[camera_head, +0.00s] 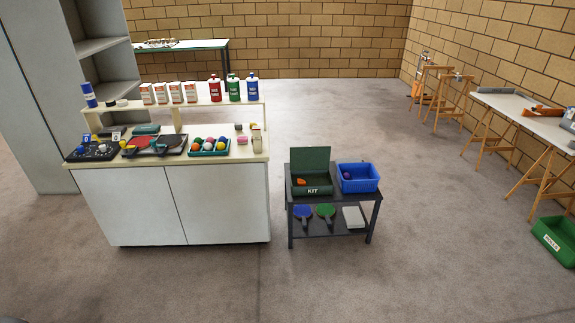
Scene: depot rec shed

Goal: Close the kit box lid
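The green kit box (312,188) stands on the left of the top of a small dark table, with the word KIT on its front. Its lid (310,161) is open and stands up at the back of the box. A small orange thing (301,182) shows inside the box; the rest of its contents is too small to tell. Neither of my grippers is in view.
A blue basket (358,178) stands right of the kit box on the dark table (335,204). Paddles lie on its lower shelf. A white cabinet (215,205) with bottles and balls stands at left. Trestle tables and a green crate (556,240) are at right. The floor in front is clear.

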